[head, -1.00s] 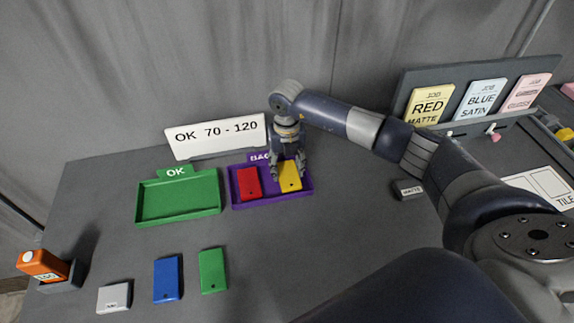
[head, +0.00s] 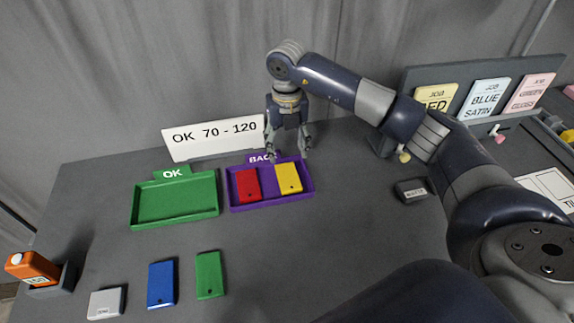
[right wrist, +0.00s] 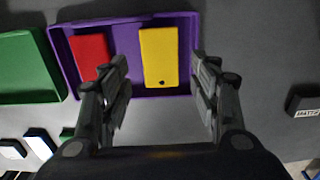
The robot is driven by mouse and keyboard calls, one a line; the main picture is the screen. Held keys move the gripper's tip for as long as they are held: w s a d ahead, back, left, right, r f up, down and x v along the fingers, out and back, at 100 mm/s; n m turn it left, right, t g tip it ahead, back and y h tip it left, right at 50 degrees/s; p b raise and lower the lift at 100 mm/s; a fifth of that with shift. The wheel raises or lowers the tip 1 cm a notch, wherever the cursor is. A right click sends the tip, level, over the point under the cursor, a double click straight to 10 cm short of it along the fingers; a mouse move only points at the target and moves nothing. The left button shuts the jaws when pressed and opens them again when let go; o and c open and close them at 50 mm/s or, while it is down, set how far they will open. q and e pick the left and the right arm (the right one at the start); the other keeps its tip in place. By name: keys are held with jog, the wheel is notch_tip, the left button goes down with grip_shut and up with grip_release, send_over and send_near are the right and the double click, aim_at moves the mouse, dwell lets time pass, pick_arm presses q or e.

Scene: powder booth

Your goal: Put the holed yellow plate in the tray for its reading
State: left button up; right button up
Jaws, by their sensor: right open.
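The yellow plate (head: 289,177) with a small dark hole near its front end lies in the purple tray (head: 236,207), whose label is partly hidden and starts "BAC". It also shows in the right wrist view (right wrist: 159,55). The green tray (head: 140,223) labelled "OK" is empty, left of the purple one. My right gripper (head: 287,155) is open and empty, raised above the back edge of the purple tray. In the right wrist view, its fingers stand apart on either side of the yellow plate, touching nothing. My left gripper is not in view.
A red holed plate (head: 248,184) shares the purple tray. Blue (head: 161,283), green (head: 209,274) and light grey (head: 106,302) pieces lie in front. An orange reader (head: 32,267) sits in a holder at left. A sign (head: 215,137) reads "OK 70 - 120". A dark block (head: 411,190) lies right.

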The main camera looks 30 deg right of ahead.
notch_tip(320, 180, up, 4)
jog(key=shift+f+b, duration=0.1)
jog(key=shift+b, duration=0.25)
dwell(0.4)
